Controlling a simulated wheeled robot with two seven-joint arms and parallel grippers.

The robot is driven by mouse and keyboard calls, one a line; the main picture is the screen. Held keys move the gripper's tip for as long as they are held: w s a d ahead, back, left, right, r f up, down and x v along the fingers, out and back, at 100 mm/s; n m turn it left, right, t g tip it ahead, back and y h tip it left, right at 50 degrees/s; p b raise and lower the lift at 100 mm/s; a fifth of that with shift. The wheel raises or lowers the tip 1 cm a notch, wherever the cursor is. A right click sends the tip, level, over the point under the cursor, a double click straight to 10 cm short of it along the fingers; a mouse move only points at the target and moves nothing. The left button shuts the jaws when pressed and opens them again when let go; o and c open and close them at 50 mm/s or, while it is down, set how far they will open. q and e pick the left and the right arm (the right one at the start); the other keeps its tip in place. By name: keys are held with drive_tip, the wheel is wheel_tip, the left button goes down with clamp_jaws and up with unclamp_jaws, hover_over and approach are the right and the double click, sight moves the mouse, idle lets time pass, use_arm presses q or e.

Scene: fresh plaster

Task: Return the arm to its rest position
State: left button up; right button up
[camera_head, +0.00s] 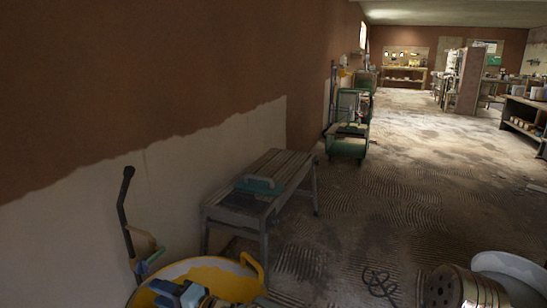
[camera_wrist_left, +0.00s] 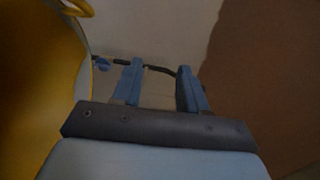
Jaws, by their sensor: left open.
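My left gripper (camera_head: 178,291) shows at the bottom of the head view, over the yellow bucket (camera_head: 215,280). In the left wrist view the two blue fingers of my left gripper (camera_wrist_left: 160,68) stand apart with nothing between them. A dark-handled tool (camera_head: 124,205) leans upright by the wall beyond the bucket, apart from the fingers as far as I can tell. The yellow bucket also fills the left of the left wrist view (camera_wrist_left: 38,80). My right gripper is not in view.
A wooden bench (camera_head: 275,180) with a teal tool (camera_head: 259,185) on it stands along the half-plastered wall. A green cart (camera_head: 347,145) is farther back. A perforated metal container (camera_head: 460,289) and a white tub (camera_head: 510,268) are at the lower right. The middle floor is mostly clear.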

use_arm(q)
drive_tip(key=s+a+f+g+h, duration=0.1)
drive_tip(key=s+f+g+h, duration=0.4)
drive_tip(key=f, duration=0.7)
drive_tip(key=s+a+f+g+h, duration=0.1)
drive_tip(key=s+f+g+h, duration=0.2)
drive_tip(key=s+f, duration=0.7)
drive_tip(key=s+d+f+n+t+h+p, duration=0.1)
drive_tip(key=s+d+f+n+t+h, duration=0.1)
drive_tip(key=d+f+n+h, duration=0.4)
drive_tip(key=s+d+f+h, duration=0.1)
drive_tip(key=d+f+h, duration=0.4)
drive_tip(key=d, duration=0.4)
drive_tip(key=shift+h+p, duration=0.35)
drive_tip(key=shift+h, duration=0.35)
